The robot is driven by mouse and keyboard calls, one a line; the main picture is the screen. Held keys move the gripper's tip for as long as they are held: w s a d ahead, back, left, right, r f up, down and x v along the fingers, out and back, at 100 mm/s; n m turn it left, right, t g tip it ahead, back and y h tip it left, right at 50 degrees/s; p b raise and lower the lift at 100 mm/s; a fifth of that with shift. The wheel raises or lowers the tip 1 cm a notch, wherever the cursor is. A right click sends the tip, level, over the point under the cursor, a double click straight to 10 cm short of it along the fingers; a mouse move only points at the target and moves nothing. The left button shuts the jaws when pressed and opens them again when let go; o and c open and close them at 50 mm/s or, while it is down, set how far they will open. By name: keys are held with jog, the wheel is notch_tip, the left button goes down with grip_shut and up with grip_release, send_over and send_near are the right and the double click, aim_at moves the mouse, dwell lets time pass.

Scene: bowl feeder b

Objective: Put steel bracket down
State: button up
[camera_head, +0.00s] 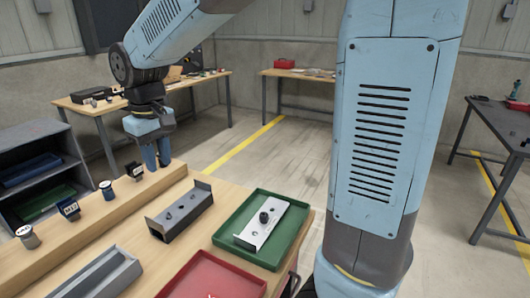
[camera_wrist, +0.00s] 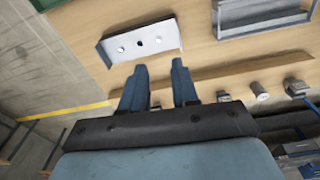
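One grey steel bracket (camera_head: 181,214) with upturned ends and holes lies on the wooden table; the wrist view shows it flat on the wood (camera_wrist: 152,42), just beyond my fingertips. Another, lighter metal bracket (camera_head: 272,234) lies in the green tray (camera_head: 226,243) with a dark knob-like part on it. My gripper (camera_head: 157,164) points down near the back ledge of the table, behind the grey bracket. In the wrist view my gripper (camera_wrist: 159,66) has its fingers apart with nothing between them.
A red tray (camera_head: 190,284) and a grey bin (camera_head: 122,275) stand at the table's front. A grey shelf (camera_head: 35,135) stands at left. Bare wood surrounds the grey bracket.

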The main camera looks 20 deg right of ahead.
jog(key=s+d+r+m+t, duration=0.2)
jog(key=s+d+m, duration=0.1)
jog(key=s+d, duration=0.5)
jog(key=s+d+r+m+t, duration=0.2)
jog(key=s+d, duration=0.5)
jog(key=d, duration=0.6)
jog(key=shift+s+d+m+t, duration=0.35)
jog(key=shift+s+m+t, duration=0.05)
jog(key=shift+m, duration=0.3)
